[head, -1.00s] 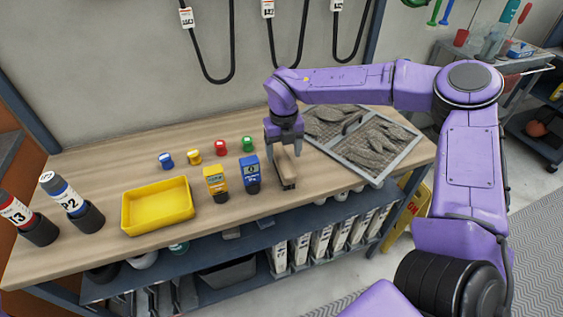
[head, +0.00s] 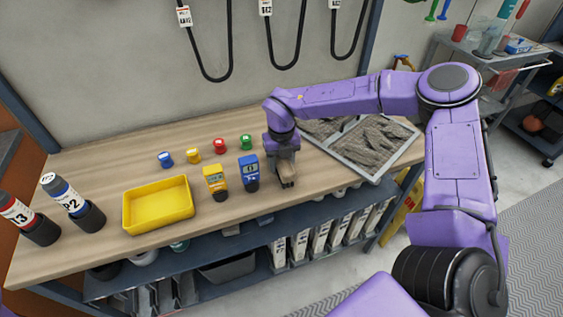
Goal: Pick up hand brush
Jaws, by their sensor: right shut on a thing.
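The hand brush (head: 288,182) is a small brown, wooden-looking piece on the workbench, right of the blue meter. Only its near end shows; the rest is hidden under my right gripper. My right gripper (head: 284,163) comes down over it from above and is shut on it. I cannot tell whether the brush is still touching the bench top. My left gripper is not in view.
The bench (head: 110,160) also holds a yellow tray (head: 158,205), a yellow meter (head: 215,182), a blue meter (head: 249,173), several small coloured-capped pots and a framed filter panel (head: 365,140).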

